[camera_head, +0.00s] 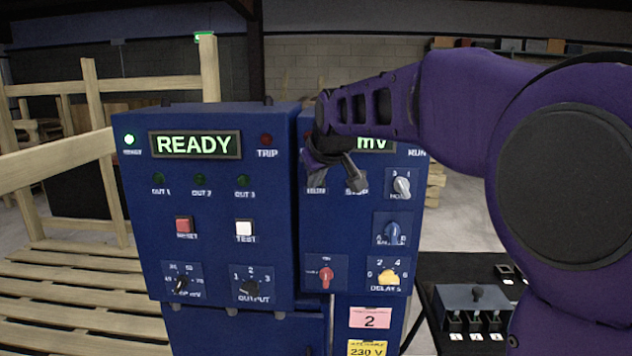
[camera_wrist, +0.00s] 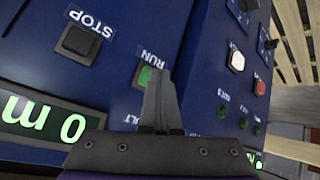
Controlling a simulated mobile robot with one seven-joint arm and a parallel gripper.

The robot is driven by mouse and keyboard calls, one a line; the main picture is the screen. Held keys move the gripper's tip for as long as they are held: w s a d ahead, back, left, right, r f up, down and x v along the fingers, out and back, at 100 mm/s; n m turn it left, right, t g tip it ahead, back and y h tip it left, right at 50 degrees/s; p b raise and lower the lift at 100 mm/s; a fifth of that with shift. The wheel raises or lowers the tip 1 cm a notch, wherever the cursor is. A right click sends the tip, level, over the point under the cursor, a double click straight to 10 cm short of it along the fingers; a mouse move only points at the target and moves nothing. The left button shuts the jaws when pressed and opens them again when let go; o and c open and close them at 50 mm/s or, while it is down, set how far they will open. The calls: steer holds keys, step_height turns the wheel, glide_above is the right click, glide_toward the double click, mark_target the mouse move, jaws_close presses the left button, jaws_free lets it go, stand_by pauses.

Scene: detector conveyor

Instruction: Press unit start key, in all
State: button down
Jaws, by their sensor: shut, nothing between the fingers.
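The green key (camera_wrist: 145,76), labelled RUN, is on the right-hand blue panel and shows in the wrist view. My gripper (camera_wrist: 157,74) is shut and empty, with its fingertips beside the green key and partly overlapping it. I cannot tell whether they touch the key or panel. A black key (camera_wrist: 78,41) labelled STOP lies to the left of it in that view. In the head view my gripper (camera_head: 353,182) is in front of the upper part of the right-hand panel (camera_head: 345,228); the green key is hidden there.
The left-hand blue unit (camera_head: 215,270) has a lit READY display (camera_head: 195,145), a red RESET key (camera_head: 184,224) and a white TEST key (camera_head: 244,228). Several knobs sit on the right-hand panel.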

steer(key=shift+s+b, duration=0.35)
steer(key=shift+s, duration=0.4)
steer(key=s+b, duration=0.2)
steer(key=s, duration=0.3)
steer(key=shift+a, duration=0.1)
stand_by(0.5)
